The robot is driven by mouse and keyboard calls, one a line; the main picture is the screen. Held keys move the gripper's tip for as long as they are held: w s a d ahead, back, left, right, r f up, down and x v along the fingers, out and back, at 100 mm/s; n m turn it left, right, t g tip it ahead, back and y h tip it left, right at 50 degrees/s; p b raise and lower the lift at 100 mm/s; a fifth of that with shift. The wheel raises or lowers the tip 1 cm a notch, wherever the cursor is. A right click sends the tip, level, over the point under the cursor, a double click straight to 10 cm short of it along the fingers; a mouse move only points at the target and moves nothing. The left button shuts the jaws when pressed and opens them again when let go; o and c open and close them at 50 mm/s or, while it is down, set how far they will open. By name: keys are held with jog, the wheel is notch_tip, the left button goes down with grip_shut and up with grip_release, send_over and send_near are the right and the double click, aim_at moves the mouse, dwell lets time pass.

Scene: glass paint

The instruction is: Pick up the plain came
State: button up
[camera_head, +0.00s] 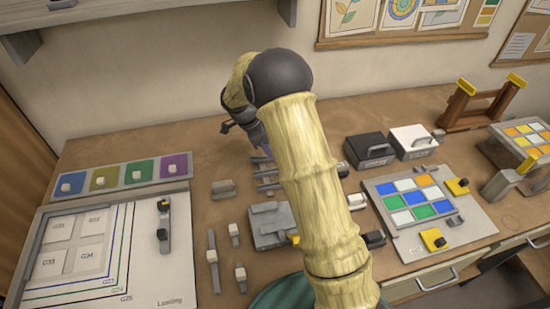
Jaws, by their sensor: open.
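Several short grey strips that look like cames lie on the wooden table in the middle. I cannot tell which one is the plain came. More grey strips (266,172) lie farther back, partly hidden by my arm. My gripper (243,127) is above the back of the table, partly hidden behind my arm's dark joint. It is open, and I see nothing held in it.
A white board (130,285) with marked pads fills the left front. A colour-swatch tray (120,188) lies behind it. A grey block (270,227) is by my arm. A black box (369,150), a white box (412,141) and a coloured glass panel (415,198) stand right.

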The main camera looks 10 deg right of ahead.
jog(key=shift+p+x, duration=0.75)
jog(key=shift+x, duration=1.65)
jog(key=shift+w+a, duration=0.1)
jog(key=shift+a, duration=0.05)
jog(key=shift+c, duration=0.4)
grip_shut()
